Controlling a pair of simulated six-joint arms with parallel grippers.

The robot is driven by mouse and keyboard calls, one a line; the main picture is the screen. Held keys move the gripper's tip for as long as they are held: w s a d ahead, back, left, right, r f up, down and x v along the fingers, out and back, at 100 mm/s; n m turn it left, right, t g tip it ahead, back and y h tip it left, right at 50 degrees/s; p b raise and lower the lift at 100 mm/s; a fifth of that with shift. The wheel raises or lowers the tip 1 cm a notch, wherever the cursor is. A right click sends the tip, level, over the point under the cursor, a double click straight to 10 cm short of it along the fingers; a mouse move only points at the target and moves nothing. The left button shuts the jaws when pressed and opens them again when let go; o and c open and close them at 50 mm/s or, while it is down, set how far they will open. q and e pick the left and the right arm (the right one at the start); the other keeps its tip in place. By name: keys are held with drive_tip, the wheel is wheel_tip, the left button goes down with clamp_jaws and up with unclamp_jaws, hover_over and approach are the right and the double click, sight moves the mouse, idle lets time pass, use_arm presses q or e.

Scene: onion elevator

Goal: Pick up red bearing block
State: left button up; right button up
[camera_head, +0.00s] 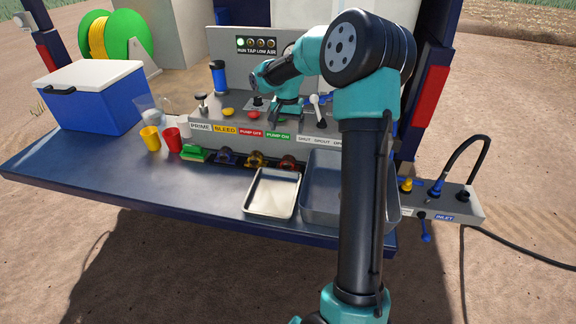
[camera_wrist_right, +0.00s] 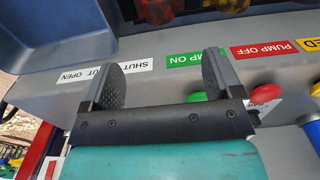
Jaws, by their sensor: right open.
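Three small bearing blocks stand in a row at the foot of the control panel in the head view: a purple-blue one (camera_head: 226,156), a yellow one (camera_head: 256,159) and the red bearing block (camera_head: 288,162) at the right end. The red block also shows at the top edge of the right wrist view (camera_wrist_right: 157,11), partly cut off. My right gripper (camera_head: 278,119) is over the panel, behind the row of blocks. In the right wrist view its two jaws (camera_wrist_right: 160,78) stand wide apart, with nothing between them. My left gripper is not in view.
A shallow white tray (camera_head: 268,211) and a deeper grey basin (camera_head: 322,211) lie in front of the red block. The control panel (camera_head: 193,112) carries buttons and levers near my right gripper. Yellow and red cups, a green sponge and a blue cooler (camera_head: 95,103) are at the left.

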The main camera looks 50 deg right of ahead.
sight(288, 158)
wheel_tip(288, 158, down, 11)
idle(0.4)
drive_tip(key=shift+d+f, duration=0.15)
drive_tip(key=shift+f, duration=2.45)
drive_tip(key=shift+c, duration=0.2)
drive_tip(key=c, duration=1.2)
